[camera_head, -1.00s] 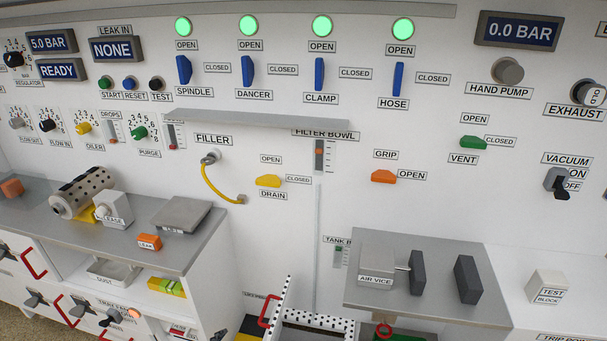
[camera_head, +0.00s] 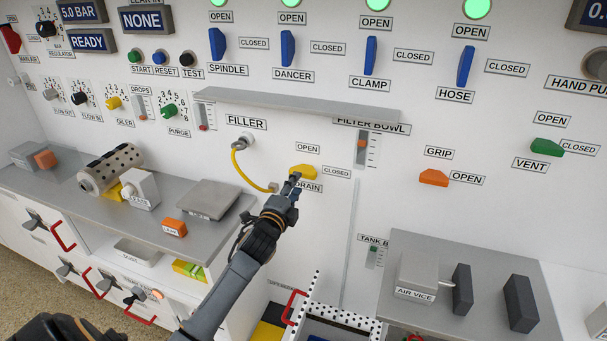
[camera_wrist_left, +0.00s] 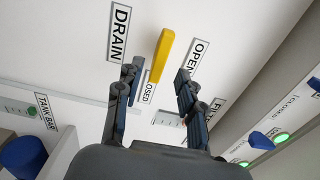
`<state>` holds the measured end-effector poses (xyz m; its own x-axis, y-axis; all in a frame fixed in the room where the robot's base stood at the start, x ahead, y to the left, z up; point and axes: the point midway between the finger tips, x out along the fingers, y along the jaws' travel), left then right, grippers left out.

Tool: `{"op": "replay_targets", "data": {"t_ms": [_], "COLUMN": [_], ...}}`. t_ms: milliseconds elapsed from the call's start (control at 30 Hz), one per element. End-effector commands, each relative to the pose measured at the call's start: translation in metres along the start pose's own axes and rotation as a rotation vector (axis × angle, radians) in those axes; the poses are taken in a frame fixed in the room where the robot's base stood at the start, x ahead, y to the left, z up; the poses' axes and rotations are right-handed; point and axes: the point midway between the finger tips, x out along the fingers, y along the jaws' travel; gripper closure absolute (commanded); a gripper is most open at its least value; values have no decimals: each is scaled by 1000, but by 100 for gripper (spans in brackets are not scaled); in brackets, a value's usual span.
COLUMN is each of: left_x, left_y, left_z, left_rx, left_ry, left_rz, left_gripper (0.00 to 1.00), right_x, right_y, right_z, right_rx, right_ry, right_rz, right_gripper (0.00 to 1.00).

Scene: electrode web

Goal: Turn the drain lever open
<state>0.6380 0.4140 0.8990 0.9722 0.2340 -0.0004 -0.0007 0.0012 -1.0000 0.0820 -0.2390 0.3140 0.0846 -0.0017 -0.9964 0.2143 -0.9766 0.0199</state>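The yellow drain lever (camera_head: 303,171) is on the white panel, below the OPEN label (camera_head: 307,149) and left of the CLOSED label (camera_head: 337,172). It lies roughly level, pointing toward CLOSED. My left gripper (camera_head: 291,186) is at the lever's lower left, partly covering the DRAIN label. In the left wrist view the lever (camera_wrist_left: 162,56) stands between the lines of the two spread fingers, and the gripper (camera_wrist_left: 157,76) is open. A gap shows on both sides of the lever; I cannot tell whether a fingertip touches it. My right gripper is not in view.
The filler's yellow hose (camera_head: 243,170) hangs just left of the gripper. A grey shelf (camera_head: 300,105) juts out above. A grey bench with the air vice (camera_head: 415,277) stands at the right, and a bench with a perforated roller (camera_head: 110,168) at the left.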

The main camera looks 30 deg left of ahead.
Motion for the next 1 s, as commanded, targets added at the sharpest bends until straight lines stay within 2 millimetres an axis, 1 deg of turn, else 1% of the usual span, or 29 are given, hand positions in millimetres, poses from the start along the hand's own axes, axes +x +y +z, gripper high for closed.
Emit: {"op": "replay_targets", "data": {"t_ms": [33, 100, 200, 333, 500, 800, 833, 867, 900, 967, 1000], "left_x": [11, 24, 39, 54, 63, 64, 64, 64, 64, 64, 64], "left_y": [-2, -1, -1, 0, 0, 0, 0, 0, 0, 0, 0], "left_z": [0, 0, 0, 0, 0, 0, 0, 0, 0, 0, 0], "left_rx": [-1, -2, -2, -2, -2, -1, -1, -1, -1, -1, -1], "left_ry": [-1, -1, -1, 0, 0, 1, 1, 1, 1, 1, 1], "left_rz": [-1, -1, 0, 0, 1, 1, 1, 1, 1, 1, 1], "left_gripper": [61, 61, 61, 61, 61, 61, 65, 72, 80, 92, 100], "right_x": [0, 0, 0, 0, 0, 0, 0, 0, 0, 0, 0], "right_y": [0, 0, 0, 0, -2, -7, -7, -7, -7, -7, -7], "right_z": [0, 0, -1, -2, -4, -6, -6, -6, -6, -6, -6], "right_rx": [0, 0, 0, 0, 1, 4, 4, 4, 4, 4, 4], "right_ry": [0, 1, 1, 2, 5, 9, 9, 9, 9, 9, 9], "right_rz": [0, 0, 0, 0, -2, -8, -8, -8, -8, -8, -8], "right_gripper": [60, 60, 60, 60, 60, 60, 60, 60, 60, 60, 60]}}
